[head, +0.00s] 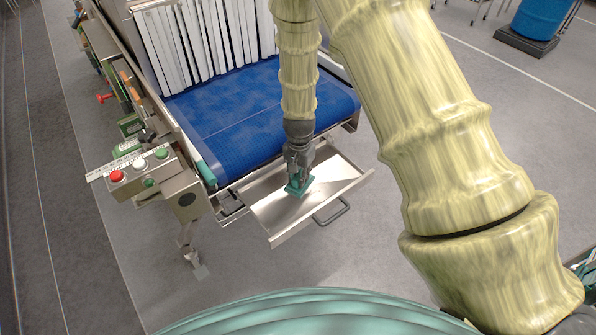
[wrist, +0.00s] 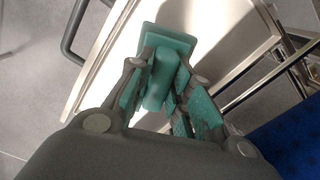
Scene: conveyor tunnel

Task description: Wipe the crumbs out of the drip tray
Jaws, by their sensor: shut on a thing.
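The drip tray (head: 280,222) is a shiny metal tray pulled out below the end of the blue conveyor belt; it also shows in the wrist view (wrist: 118,60). My gripper (head: 299,172) is over the middle of the tray, pointing down. It is shut on a teal tool with a block-like handle and a flat base (wrist: 170,40), which also shows in the head view (head: 298,188). The tool is at the tray floor; whether it touches cannot be told. I can make out no crumbs in either view.
The blue belt (head: 250,115) and white strip curtain (head: 205,40) are behind the tray. A control box with red, white and green buttons (head: 140,172) stands to the left. The tray's handle (head: 333,212) sticks out in front. Floor in front is clear. A blue drum (head: 540,18) stands far right.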

